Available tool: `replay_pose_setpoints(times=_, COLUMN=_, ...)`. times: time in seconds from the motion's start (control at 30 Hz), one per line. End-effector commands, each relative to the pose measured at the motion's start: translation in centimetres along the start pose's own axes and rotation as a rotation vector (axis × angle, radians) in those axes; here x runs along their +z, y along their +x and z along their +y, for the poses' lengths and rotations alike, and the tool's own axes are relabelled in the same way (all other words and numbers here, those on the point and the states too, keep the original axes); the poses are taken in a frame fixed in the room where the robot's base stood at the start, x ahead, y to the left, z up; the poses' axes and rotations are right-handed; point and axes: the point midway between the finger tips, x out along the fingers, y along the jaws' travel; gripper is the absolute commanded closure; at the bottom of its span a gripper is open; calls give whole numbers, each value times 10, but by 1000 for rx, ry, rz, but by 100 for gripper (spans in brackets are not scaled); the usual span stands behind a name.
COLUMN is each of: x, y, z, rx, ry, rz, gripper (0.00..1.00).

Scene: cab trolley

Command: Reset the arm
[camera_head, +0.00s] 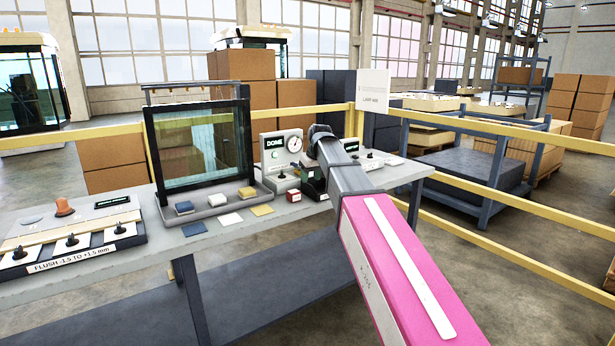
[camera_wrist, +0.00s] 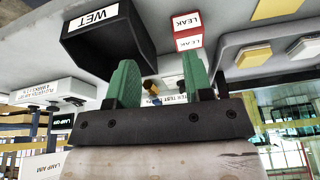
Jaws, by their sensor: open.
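My arm reaches from the lower right of the head view, with a pink link and a grey forearm, over the grey workbench (camera_head: 215,225). My gripper shows in the wrist view (camera_wrist: 158,72), with two green fingers held apart and nothing between them. In the head view my wrist hides most of the gripper. In the wrist view, which is upside down, a black box marked WET (camera_wrist: 105,40) is beside one finger. A small red and white block marked LEAK (camera_wrist: 188,30) is beside the other. The LEAK block also shows on the bench in the head view (camera_head: 294,195).
A framed glass panel (camera_head: 199,145) stands on the bench, with blue and yellow pads (camera_head: 183,208) before it. A FLUSH board (camera_head: 70,245) with knobs lies left. Yellow rails (camera_head: 500,135) run behind the bench.

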Motion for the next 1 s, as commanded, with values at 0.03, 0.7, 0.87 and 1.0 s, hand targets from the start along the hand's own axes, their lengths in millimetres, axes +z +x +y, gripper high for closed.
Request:
replay_pose_setpoints(times=0.03, x=15, y=11, z=3, rx=2, ry=15, rz=-11, gripper=53)
replay_pose_setpoints(times=0.7, x=270, y=172, z=36, rx=62, ry=325, rz=-202, gripper=53)
replay_pose_setpoints(times=0.87, x=335, y=195, z=34, rx=80, ry=397, rz=-249, gripper=53)
replay_pose_setpoints(times=1.0, x=384, y=209, z=30, rx=93, ry=452, rz=-283, gripper=53)
